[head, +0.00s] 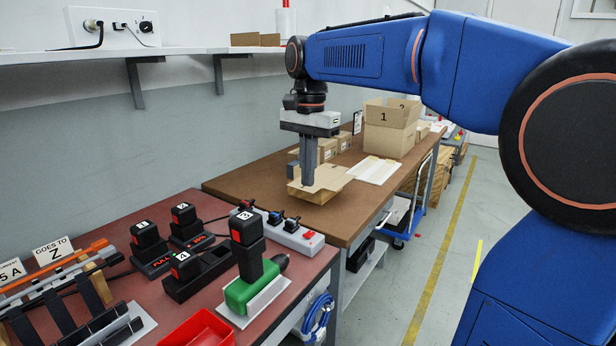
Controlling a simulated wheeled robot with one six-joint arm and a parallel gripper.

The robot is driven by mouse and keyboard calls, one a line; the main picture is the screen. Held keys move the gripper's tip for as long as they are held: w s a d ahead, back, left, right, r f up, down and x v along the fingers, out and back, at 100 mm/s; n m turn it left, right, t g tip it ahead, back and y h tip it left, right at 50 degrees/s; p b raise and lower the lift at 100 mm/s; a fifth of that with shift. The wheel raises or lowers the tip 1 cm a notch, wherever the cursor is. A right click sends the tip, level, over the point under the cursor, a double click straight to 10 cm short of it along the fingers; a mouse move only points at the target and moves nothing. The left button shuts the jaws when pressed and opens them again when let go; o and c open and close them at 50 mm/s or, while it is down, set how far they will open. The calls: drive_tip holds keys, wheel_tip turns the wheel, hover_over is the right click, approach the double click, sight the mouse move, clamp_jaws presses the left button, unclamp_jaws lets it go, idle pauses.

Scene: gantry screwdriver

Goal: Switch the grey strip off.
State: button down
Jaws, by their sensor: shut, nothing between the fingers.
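A light grey power strip (285,232) lies along the far edge of the red-topped bench, with several dark plugs in it. A red switch (309,235) sits at its right end; whether it is on or off is too small to tell. My gripper (309,184) points straight down over the brown table, behind the strip in the picture and apart from it. Its fingers are shut with nothing between them.
A green drill (247,290) with a battery marked 3 stands close in front of the strip. Battery chargers (197,272) and a red tray (200,330) are nearby. Cardboard boxes (388,132) stand farther back. A white socket box (112,28) sits on the wall shelf.

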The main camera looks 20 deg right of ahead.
sight(307, 235)
drive_tip(key=shift+w+d+g+y, duration=0.4)
drive_tip(key=shift+w+d, duration=0.1)
drive_tip(key=shift+d, duration=0.1)
drive_tip(key=f, duration=0.4)
drive_tip(key=a+f, duration=0.1)
drive_tip(key=f, duration=0.4)
drive_tip(key=s+f, duration=0.1)
drive_tip(key=f, duration=0.3)
drive_tip(key=shift+a+f, duration=0.15)
drive_tip(key=shift+f, duration=0.25)
drive_tip(key=shift+f, duration=0.1)
